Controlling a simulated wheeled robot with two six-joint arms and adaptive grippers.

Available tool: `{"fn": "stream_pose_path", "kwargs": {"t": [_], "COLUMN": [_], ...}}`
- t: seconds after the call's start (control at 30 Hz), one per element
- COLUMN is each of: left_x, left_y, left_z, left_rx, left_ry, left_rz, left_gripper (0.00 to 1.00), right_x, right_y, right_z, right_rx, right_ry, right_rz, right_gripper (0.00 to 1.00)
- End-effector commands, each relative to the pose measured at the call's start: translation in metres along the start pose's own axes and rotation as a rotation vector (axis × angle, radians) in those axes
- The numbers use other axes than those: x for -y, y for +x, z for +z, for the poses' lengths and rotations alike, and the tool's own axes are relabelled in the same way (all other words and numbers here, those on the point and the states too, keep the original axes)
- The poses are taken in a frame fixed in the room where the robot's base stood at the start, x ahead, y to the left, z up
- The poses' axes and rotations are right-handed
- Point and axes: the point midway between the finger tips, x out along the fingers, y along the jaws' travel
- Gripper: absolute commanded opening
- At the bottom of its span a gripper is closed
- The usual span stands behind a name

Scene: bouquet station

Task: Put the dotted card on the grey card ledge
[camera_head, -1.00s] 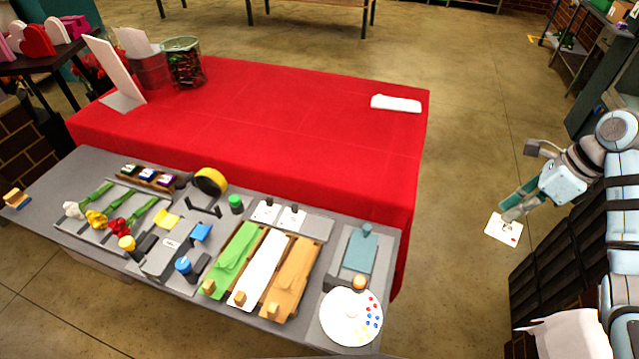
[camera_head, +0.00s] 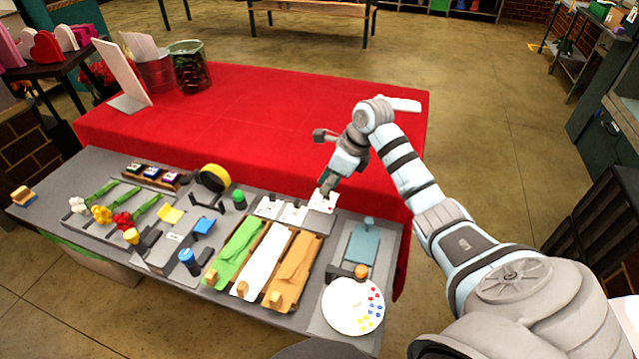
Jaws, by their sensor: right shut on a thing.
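The dotted card (camera_head: 321,204) is a small white card with reddish marks, in my right gripper (camera_head: 327,190). The gripper is shut on its upper part and hides some of it. The card hangs upright at the right end of the grey card ledge (camera_head: 318,226), beside two white cards, the left one (camera_head: 266,207) and the right one (camera_head: 293,213), that stand on the ledge. I cannot tell whether the held card touches the ledge. My left gripper is not in view.
Green, white and tan sheets (camera_head: 296,266) lie in front of the ledge. A teal board (camera_head: 364,243) and a round white palette (camera_head: 350,305) are to the right. Behind is a table with a red cloth (camera_head: 250,120), mostly clear.

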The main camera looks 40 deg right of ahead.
Motion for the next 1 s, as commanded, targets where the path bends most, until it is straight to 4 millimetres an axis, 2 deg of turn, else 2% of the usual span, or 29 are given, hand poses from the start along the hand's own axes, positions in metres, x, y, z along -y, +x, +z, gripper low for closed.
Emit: {"fn": "stream_pose_path", "kwargs": {"t": [0.17, 0.4, 0.6, 1.0], "left_x": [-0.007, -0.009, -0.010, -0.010], "left_y": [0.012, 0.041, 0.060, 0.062], "left_z": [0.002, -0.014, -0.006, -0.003], "left_rx": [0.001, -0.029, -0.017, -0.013], "left_ry": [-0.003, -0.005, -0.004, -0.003], "left_rz": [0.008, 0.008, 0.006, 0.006], "left_gripper": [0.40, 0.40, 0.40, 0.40], "right_x": [0.000, 0.000, 0.000, 0.000], "right_y": [0.015, 0.048, 0.070, 0.073], "right_z": [-0.003, -0.017, -0.025, -0.027], "right_rx": [0.001, 0.000, 0.001, 0.001], "right_ry": [-0.001, -0.002, -0.003, -0.003], "right_rz": [0.001, 0.003, 0.003, 0.002], "right_gripper": [0.00, 0.00, 0.00, 0.00]}}
